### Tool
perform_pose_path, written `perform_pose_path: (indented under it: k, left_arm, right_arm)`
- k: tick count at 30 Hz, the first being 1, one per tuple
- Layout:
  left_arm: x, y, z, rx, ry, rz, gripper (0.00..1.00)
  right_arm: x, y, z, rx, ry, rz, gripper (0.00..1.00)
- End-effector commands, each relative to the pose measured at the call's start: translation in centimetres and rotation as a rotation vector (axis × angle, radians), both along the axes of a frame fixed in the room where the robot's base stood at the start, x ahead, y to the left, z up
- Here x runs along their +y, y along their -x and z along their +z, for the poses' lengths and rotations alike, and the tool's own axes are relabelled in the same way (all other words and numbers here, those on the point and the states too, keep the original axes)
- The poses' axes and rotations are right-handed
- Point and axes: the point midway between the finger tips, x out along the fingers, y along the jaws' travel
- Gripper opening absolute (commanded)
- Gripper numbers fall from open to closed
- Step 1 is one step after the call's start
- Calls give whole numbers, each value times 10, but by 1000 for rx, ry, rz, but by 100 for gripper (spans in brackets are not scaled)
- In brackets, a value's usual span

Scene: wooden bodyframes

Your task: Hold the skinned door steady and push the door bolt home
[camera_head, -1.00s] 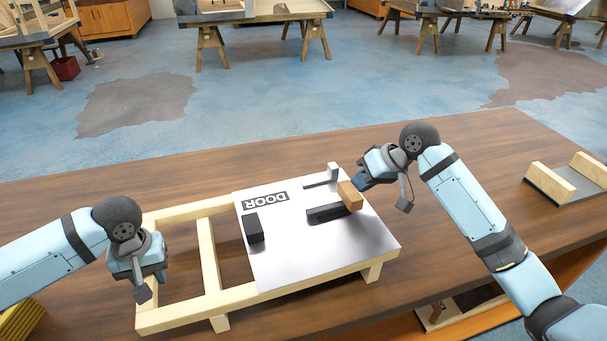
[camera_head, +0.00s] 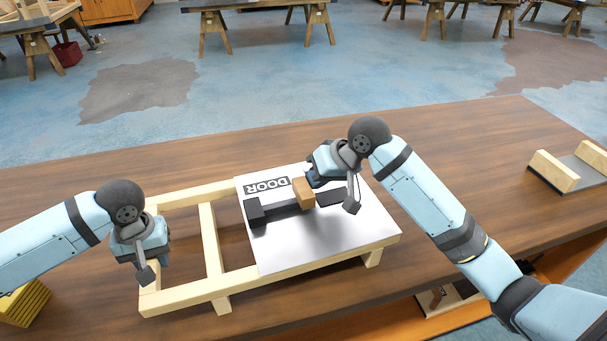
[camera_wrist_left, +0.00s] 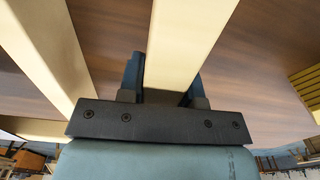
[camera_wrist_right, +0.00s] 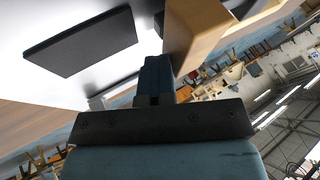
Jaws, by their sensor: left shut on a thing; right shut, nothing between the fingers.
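The door is a pale wooden frame (camera_head: 211,245) with a metal skin (camera_head: 330,238) marked DOOR on its right part. It lies flat on the workbench. A black block (camera_head: 256,212) is fixed on the skin's left, and a dark plate (camera_head: 331,197) lies to the right. The door bolt's wooden knob (camera_head: 304,192) stands between them; its dark bar reaches left to the black block. My left gripper (camera_wrist_left: 160,85) is shut on the frame's left rail (camera_wrist_left: 185,40). My right gripper (camera_head: 312,182) is shut and empty, its fingertips against or very close to the knob's right side (camera_wrist_right: 190,35).
The brown workbench (camera_head: 430,150) is clear behind the door. A grey base with two wooden strips (camera_head: 565,172) sits at the far right. Yellow stacked pieces (camera_head: 25,303) are at the lower left. Trestle tables stand across the floor.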

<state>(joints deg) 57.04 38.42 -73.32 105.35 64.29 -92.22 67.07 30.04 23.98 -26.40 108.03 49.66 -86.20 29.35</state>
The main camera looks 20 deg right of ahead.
Motion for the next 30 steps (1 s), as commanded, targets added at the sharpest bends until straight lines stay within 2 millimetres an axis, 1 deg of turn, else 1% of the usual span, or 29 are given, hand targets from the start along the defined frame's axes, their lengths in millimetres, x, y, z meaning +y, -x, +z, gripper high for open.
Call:
perform_pose_path:
  k: [1, 8, 11, 14, 17, 18, 19, 21, 24, 30]
  left_arm:
    - [-6, 1, 1, -3, 11, -9, 0]
    - [-8, 1, 2, -4, 14, -11, 0]
    - [-8, 1, 2, -4, 16, -11, 0]
    - [-8, 1, 2, -4, 16, -11, 0]
    - [-7, 1, 2, -4, 15, -10, 0]
    - [-7, 1, 2, -4, 14, -10, 0]
    - [-7, 1, 2, -3, 14, -9, 0]
    - [-6, 1, 2, -3, 12, -9, 0]
    - [-6, 1, 1, -3, 11, -8, 0]
    - [-4, 1, 1, -3, 9, -6, 0]
  right_arm:
    - [8, 4, 0, 3, -11, 15, 0]
    - [10, 5, 0, 3, -16, 20, 0]
    - [7, 4, 0, 2, -15, 19, 0]
    - [-5, 3, 0, 2, -13, 16, 0]
    - [-26, 0, 0, 2, -7, 8, 0]
    - [-37, -1, -1, 1, -4, 5, 0]
    - [-43, -1, 2, -1, -4, 4, 0]
    - [-50, 6, 19, -4, -3, 6, 0]
    - [-63, 14, 38, -4, -1, 4, 0]
    - [-81, 26, 67, -3, -1, 2, 0]
